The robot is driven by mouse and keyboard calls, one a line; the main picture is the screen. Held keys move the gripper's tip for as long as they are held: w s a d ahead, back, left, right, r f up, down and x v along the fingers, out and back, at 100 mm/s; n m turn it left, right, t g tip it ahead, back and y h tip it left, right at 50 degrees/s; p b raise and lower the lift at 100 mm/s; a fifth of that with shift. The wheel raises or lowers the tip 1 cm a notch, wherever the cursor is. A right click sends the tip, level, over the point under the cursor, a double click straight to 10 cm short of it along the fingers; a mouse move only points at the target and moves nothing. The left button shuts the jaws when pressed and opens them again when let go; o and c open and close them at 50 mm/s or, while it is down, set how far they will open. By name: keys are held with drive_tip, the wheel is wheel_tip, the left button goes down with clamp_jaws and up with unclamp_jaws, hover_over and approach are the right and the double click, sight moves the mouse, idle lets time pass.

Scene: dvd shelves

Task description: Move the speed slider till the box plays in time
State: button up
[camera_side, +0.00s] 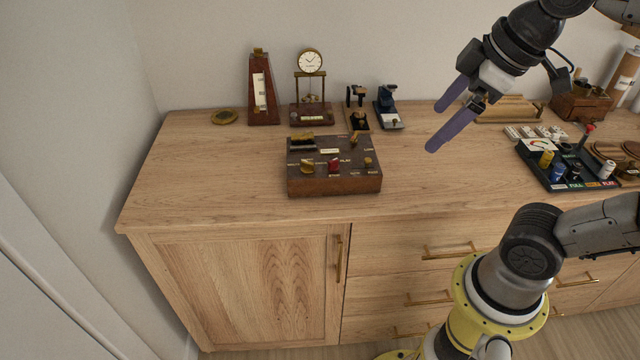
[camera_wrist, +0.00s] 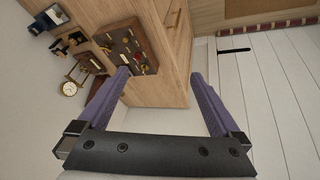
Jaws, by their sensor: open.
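The wooden music box (camera_side: 333,182) stands on the cabinet top, left of my gripper in the side view. Its top carries small labels, a brass cylinder piece, a red knob (camera_side: 334,166) and several brass knobs. Which of these is the speed slider I cannot tell. The box also shows in the wrist view (camera_wrist: 139,33), just beyond one fingertip. My gripper (camera_side: 440,127) is open and empty, raised above the cabinet top to the right of the box. Its two purple fingers are wide apart in the wrist view (camera_wrist: 160,75).
A metronome (camera_side: 263,92), a brass-pillared clock (camera_side: 311,88) and small dark devices (camera_side: 388,107) stand behind the box. A black tray (camera_side: 565,172) with coloured knobs lies at the right. The wooden top (camera_side: 220,170) is clear left of the box.

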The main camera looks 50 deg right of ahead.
drive_tip(key=s+f+m, duration=0.3)
drive_tip(key=f, duration=0.3)
drive_tip(key=shift+f+m, duration=0.3)
drive_tip(key=shift+f, duration=0.05)
drive_tip(key=shift+w+a+r+m, duration=0.1)
drive_tip(key=shift+r+m, duration=0.1)
drive_tip(key=shift+m, duration=0.1)
drive_tip(key=shift+c, duration=2)
drive_tip(key=shift+n, duration=0.4)
drive_tip(key=w+r, duration=0.2)
drive_tip(key=r, duration=0.1)
drive_tip(key=w+r, duration=0.1)
drive_tip(key=shift+w+d+r, duration=0.15)
drive_tip(key=shift+d+r, duration=0.05)
drive_tip(key=shift+d, duration=0.05)
drive_tip(key=c, duration=0.4)
drive_tip(key=m+g, duration=0.1)
drive_tip(key=g, duration=0.4)
hover_over(368, 159)
wheel_tip(368, 159, down, 6)
wheel_tip(368, 159, down, 13)
drive_tip(key=shift+r, duration=0.1)
